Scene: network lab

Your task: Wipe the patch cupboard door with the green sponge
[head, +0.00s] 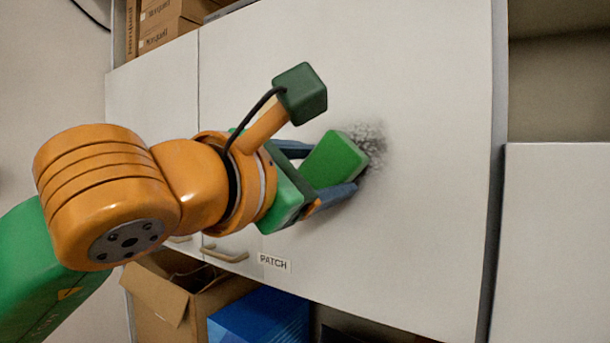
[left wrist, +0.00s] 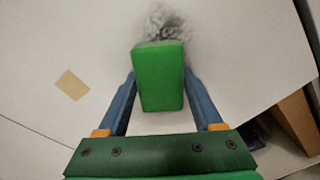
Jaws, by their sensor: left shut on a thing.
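The patch cupboard door (head: 430,220) is a white panel with a "PATCH" label (head: 274,263) near its lower left. A dark grey smudge (head: 372,135) marks the door, and it also shows in the left wrist view (left wrist: 166,24). My left gripper (head: 345,165) is shut on the green sponge (head: 334,160), with a blue finger on each side of it. In the left wrist view the sponge (left wrist: 160,78) has its far end at the smudge's edge and hides part of it. I cannot tell for certain whether it touches the door. My right gripper is not in view.
Door handles (head: 225,255) stick out below my left arm. An open cardboard box (head: 165,295) and a blue box (head: 260,318) stand underneath. Cardboard boxes (head: 165,22) sit on top at the left. Another white panel (head: 555,240) is at the right. The door around the smudge is clear.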

